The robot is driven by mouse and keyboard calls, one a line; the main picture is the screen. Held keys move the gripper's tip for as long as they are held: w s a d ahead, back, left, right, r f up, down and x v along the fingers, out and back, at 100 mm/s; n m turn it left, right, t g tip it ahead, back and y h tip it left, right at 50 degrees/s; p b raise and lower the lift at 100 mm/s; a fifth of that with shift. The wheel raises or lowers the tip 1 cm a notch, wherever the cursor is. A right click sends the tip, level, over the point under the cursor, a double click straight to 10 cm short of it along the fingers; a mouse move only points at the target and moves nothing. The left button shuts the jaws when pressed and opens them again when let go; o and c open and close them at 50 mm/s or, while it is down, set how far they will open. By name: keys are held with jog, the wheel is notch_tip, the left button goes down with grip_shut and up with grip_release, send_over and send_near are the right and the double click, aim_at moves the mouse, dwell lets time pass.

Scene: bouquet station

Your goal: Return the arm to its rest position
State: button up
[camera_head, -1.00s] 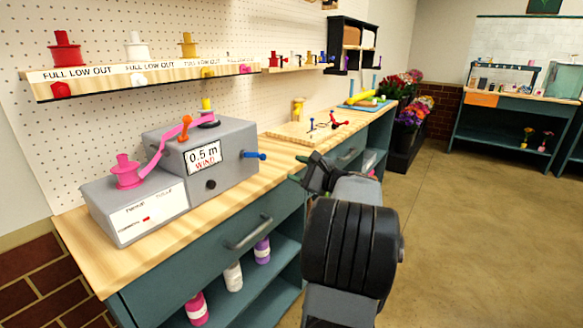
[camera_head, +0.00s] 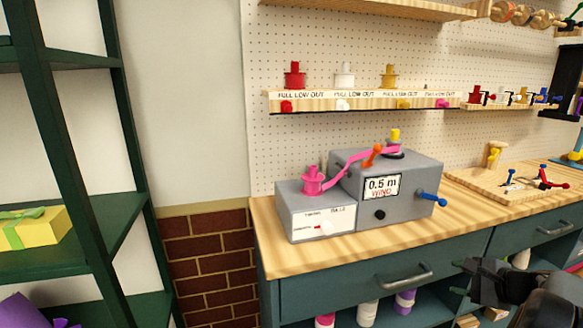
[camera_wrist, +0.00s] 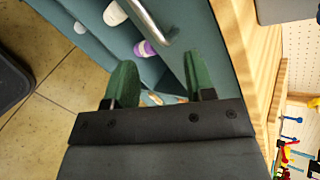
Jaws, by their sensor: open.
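My gripper (camera_wrist: 160,88) is open and empty in the wrist view, its two green fingertips apart in front of the teal cabinet (camera_wrist: 180,60). In the head view my gripper (camera_head: 468,280) shows at the lower right, in front of the cabinet and below the worktop edge. Part of my arm is cut off by the frame. Nothing is held between the fingers.
A wooden worktop (camera_head: 290,262) carries a grey winding machine (camera_head: 400,200) with a pink ribbon and a blue handle (camera_head: 433,199). A drawer handle (camera_head: 405,277) sticks out near my gripper. A dark green shelf (camera_head: 60,140) with a yellow gift box (camera_head: 35,230) stands at the left.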

jog(key=s+a+r+n+g+h+p, duration=0.1)
jog(key=s+a+r+n+g+p, duration=0.1)
jog(key=a+r+n+p, duration=0.3)
jog(key=s+a+r+n+g+h+p, duration=0.1)
jog(key=s+a+r+n+g+p, duration=0.2)
jog(key=a+n+p, duration=0.4)
jog(key=s+a+r+n+g+h+p, duration=0.1)
jog(key=s+a+r+n+p, duration=0.3)
jog(key=a, duration=1.1)
notch_tip(320, 180, up, 3)
jog(key=n+g+p, duration=0.1)
jog(key=n, duration=0.3)
jog(key=shift+a+h+p, duration=0.4)
jog(key=shift+s, duration=0.1)
jog(key=shift+c, duration=0.7)
